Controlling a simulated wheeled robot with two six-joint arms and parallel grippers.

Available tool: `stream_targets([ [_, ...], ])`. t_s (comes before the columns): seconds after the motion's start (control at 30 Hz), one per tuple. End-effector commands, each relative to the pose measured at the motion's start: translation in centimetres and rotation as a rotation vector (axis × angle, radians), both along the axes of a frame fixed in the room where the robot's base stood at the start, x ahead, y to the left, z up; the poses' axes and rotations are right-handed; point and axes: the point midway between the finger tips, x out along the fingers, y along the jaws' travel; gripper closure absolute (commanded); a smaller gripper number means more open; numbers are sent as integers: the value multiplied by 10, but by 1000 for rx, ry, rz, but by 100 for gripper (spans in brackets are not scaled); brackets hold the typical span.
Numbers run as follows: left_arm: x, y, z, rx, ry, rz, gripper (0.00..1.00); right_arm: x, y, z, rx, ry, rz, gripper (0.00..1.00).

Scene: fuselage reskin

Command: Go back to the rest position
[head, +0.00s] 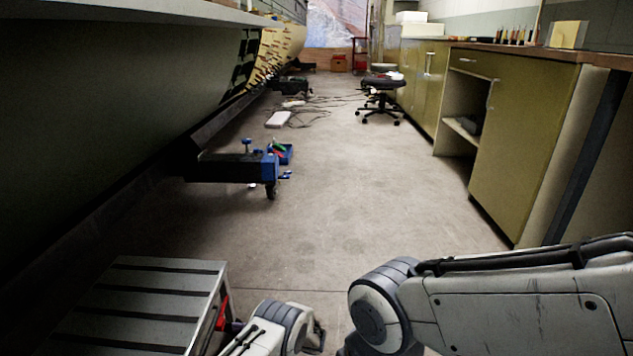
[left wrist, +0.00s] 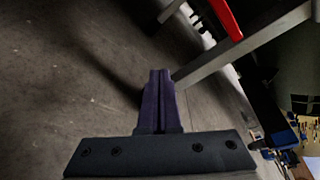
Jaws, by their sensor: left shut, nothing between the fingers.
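My left gripper (left wrist: 160,80) is in the middle of the left wrist view, with its two dark purple fingers pressed together and nothing between them. It is close to a grey metal leg and a red part (left wrist: 224,18) of the slatted step (head: 140,290); I cannot tell whether it touches the leg. In the head view, part of my left arm shows at the bottom, just right of the step, and the gripper is mostly hidden. A large link of my right arm crosses the lower right, but its gripper is out of view.
A dark fuselage side (head: 110,100) runs along the left, with a wheeled support (head: 230,167) jutting into the aisle. Olive cabinets (head: 520,140) line the right. A stool (head: 383,90) and cables (head: 325,105) lie farther back. The concrete floor (head: 350,200) between is clear.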

Motion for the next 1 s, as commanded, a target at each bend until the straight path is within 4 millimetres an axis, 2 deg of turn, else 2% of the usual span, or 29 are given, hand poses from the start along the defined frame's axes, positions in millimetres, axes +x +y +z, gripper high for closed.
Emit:
stream_targets([
  [0.27, 20, 0, -20, 0, 1, 3, 100, 0, 0, -10, 1, -1, 0, 50],
  [0.3, 19, -10, -12, -1, 0, -2, 100, 0, 0, -4, 0, 0, 0, 50],
  [0.4, 13, -30, -8, 0, 2, -4, 100, 0, 0, 2, 1, -1, 0, 50],
  [0.7, -2, -78, 1, 0, 3, -1, 100, 0, 0, 7, 1, -1, 0, 50],
  [1.0, -8, -94, 5, 0, 4, 3, 100, 0, 0, 7, 0, 0, 0, 50],
])
